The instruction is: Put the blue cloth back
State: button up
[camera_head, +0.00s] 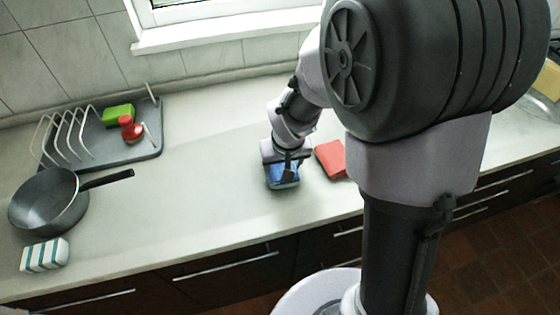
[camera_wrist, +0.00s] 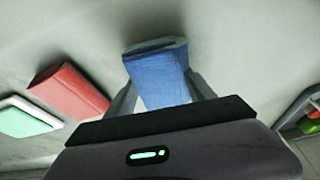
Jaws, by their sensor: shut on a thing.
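The blue cloth (camera_head: 283,177) is a small folded block near the front middle of the pale worktop. In the wrist view the blue cloth (camera_wrist: 158,75) sits between both fingers, with its folded end facing the camera. My gripper (camera_head: 287,165) points down and is shut on the cloth; in the wrist view the fingers of my gripper (camera_wrist: 163,92) press on its two sides. I cannot tell whether the cloth touches the worktop.
A red folded cloth (camera_head: 331,158) lies just right of the blue one, and a green-and-white item (camera_wrist: 25,117) lies beyond it. A grey rack tray (camera_head: 140,148) holds a green sponge (camera_head: 118,115) and red brush (camera_head: 131,128). A dark pan (camera_head: 48,200) and striped cloth (camera_head: 44,255) stand left. The middle worktop is clear.

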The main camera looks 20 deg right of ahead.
jog(key=shift+f+b, duration=0.4)
jog(key=o, duration=1.6)
jog(key=shift+r, duration=0.1)
jog(key=s+a+r+m+p, duration=0.1)
jog(key=s+r+p, duration=0.3)
jog(key=r, duration=0.7)
jog(key=s+r+p, duration=0.4)
jog(key=r+p, duration=0.1)
jog(key=r, duration=0.5)
jog(key=shift+s+a+r+m+t+y+b, duration=0.45)
jog(key=shift+s+r, duration=0.2)
jog(key=shift+s, duration=1.2)
jog(key=shift+s+a+r+m+t+y+b, duration=0.3)
jog(key=shift+s+a+r+m+t+b, duration=0.25)
jog(key=shift+s, duration=1.25)
jog(key=shift+s+a+r+m+t+y+b, duration=0.2)
jog(key=shift+s+a+r+m+y+b, duration=0.4)
jog(key=shift+s, duration=1.25)
